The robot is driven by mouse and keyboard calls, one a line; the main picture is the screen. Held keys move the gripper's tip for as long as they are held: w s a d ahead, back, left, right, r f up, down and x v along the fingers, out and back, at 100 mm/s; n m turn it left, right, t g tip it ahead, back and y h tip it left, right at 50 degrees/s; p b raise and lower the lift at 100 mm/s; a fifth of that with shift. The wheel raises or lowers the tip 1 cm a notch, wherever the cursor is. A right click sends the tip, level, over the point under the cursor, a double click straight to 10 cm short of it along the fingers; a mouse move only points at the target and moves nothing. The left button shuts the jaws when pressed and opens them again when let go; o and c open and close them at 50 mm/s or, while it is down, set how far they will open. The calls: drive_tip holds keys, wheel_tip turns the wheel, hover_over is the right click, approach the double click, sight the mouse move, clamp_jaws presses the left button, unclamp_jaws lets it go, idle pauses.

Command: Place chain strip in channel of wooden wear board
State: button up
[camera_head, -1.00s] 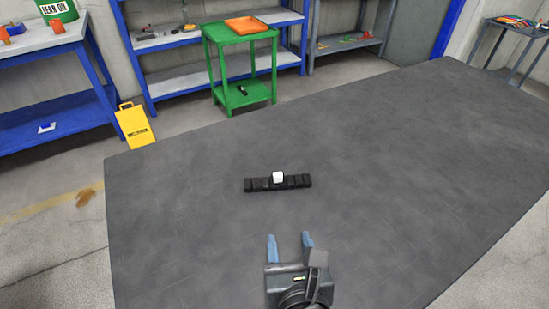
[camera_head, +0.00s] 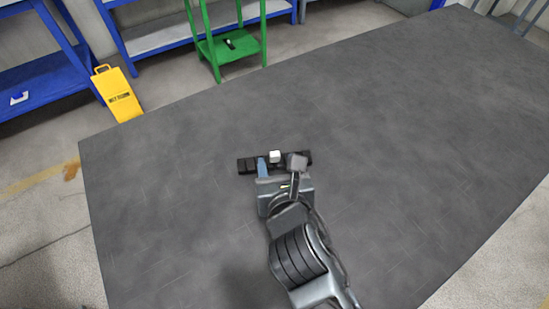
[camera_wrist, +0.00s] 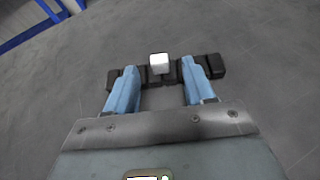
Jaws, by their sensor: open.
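The black segmented chain strip (camera_head: 247,166) lies on the dark grey surface in the head view, running left to right. A small white block (camera_head: 275,156) sits at its middle. In the wrist view the chain strip (camera_wrist: 208,69) runs across behind the fingertips, with the white block (camera_wrist: 159,63) between them. My gripper (camera_head: 275,163) is open, its two blue fingers spread on either side of the white block. In the wrist view my gripper (camera_wrist: 160,75) overlaps the strip; contact cannot be told. I see no wooden wear board.
The wide grey surface (camera_head: 400,110) is clear around the strip. Beyond its far edge stand a yellow sign (camera_head: 118,95), a green stand (camera_head: 230,45) and blue shelving (camera_head: 150,37).

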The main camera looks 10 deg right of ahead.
drive_tip(key=shift+x, duration=0.75)
drive_tip(key=shift+c, duration=0.2)
clamp_jaws()
